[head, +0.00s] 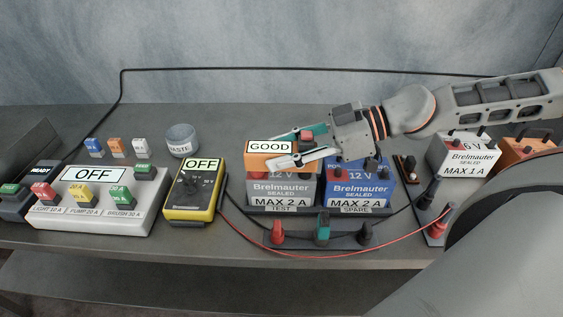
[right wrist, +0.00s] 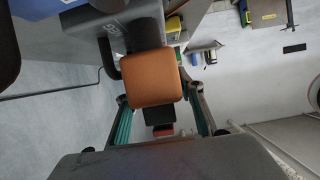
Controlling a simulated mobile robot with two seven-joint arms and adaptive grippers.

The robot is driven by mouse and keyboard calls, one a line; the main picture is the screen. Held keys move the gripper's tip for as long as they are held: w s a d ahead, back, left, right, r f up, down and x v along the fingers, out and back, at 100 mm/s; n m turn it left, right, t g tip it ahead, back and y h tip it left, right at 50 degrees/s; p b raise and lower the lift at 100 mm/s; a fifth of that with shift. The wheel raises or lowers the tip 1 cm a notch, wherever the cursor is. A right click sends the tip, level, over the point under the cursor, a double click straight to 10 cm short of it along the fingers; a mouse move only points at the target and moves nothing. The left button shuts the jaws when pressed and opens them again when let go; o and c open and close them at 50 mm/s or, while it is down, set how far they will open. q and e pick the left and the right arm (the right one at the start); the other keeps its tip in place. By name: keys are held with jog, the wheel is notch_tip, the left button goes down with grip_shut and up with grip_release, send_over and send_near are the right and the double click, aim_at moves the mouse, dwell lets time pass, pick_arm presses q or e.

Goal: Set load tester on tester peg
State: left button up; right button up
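The load tester (head: 262,162) is an orange box with a display reading GOOD. It sits on top of the grey 12 V battery (head: 281,190) labelled TEST. My right gripper (head: 276,150) comes in from the right, one finger in front of the tester and one behind. In the right wrist view the tester's orange face (right wrist: 152,78) lies ahead of the teal-padded fingers, with gaps beside its dark part, so the gripper looks open. A narrow dark base with a small post (head: 408,167), possibly the tester peg, stands right of the blue battery. My left gripper is not in view.
A blue SPARE battery (head: 358,188) stands beside the grey one. A yellow meter (head: 195,190) and grey fuse panel (head: 100,200) are left, with a WASTE cup (head: 182,140). A 6 V battery (head: 465,158) is right. Red and black leads cross the front.

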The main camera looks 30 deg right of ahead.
jog(key=shift+r, duration=0.1)
grip_shut()
jog(key=shift+r, duration=0.5)
notch_tip(320, 180, up, 9)
jog(key=shift+f+p, duration=0.1)
jog(key=shift+p, duration=1)
notch_tip(320, 180, up, 4)
jog(key=p, duration=0.3)
send_over(282, 147)
